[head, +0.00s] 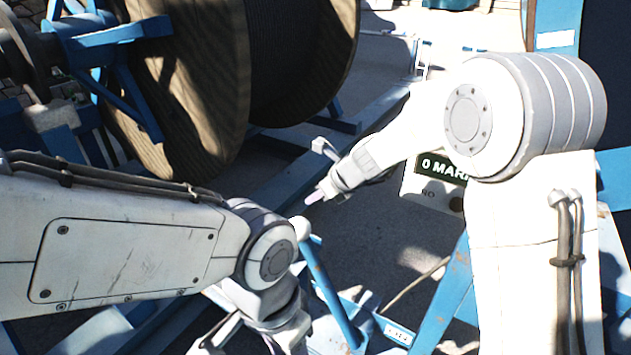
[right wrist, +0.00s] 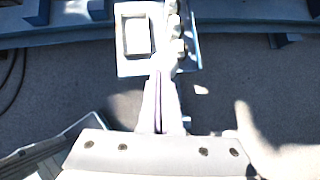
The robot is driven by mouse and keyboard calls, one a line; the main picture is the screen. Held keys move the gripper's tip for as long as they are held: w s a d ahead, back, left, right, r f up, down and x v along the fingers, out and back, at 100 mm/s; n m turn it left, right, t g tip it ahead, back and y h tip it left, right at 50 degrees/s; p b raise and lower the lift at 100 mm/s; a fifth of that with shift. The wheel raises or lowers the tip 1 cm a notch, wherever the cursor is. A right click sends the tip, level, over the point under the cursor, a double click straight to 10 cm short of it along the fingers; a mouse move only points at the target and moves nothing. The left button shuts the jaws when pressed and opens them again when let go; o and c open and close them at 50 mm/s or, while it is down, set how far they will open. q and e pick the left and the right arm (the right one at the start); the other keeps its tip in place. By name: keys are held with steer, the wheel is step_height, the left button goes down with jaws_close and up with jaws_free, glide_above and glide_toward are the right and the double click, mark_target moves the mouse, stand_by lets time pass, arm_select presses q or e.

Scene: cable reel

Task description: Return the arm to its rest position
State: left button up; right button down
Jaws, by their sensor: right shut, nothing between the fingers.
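My right arm comes in from the right in the head view. Its gripper (head: 316,196) points to the lower left, in front of the cable reel and above the grey ground. In the right wrist view the fingers of the right gripper (right wrist: 158,95) are shut together and hold nothing. My left arm crosses the lower left of the head view and bends downward at its joint. Its gripper does not show clearly, as the arm's end runs out at the bottom edge.
The wooden cable reel (head: 205,85) with dark cable (head: 290,60) stands at upper left on a blue frame (head: 125,35). A blue bar (head: 328,295) rises between my arms. A dark green sign (head: 440,168) is partly behind my right arm. A pale plate (right wrist: 135,38) lies beyond the right fingertips.

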steer(key=s+d+f+n+g+h, duration=0.1)
steer(key=s+d+f+n+h, duration=0.15)
steer(key=s+d+n, duration=0.95)
steer(key=s+d+f+n+g+h, duration=0.2)
steer(key=s+d+n+h, duration=0.2)
steer(key=s+d+n, duration=0.8)
steer(key=s+a+f+n+g+b, duration=0.1)
steer(key=s+a+n+b, duration=0.3)
steer(key=a, duration=0.4)
steer(key=s+a+f+n+g+y+b, duration=0.1)
steer(key=s+a+f+n+b, duration=0.2)
steer(key=s+a+n+b, duration=0.2)
steer(key=s+a+b, duration=0.1)
steer(key=s+a, duration=0.2)
steer(key=shift+a+f, duration=0.3)
steer(key=shift+f, duration=0.1)
steer(key=shift+s+y, duration=0.1)
steer(key=shift+y, duration=0.15)
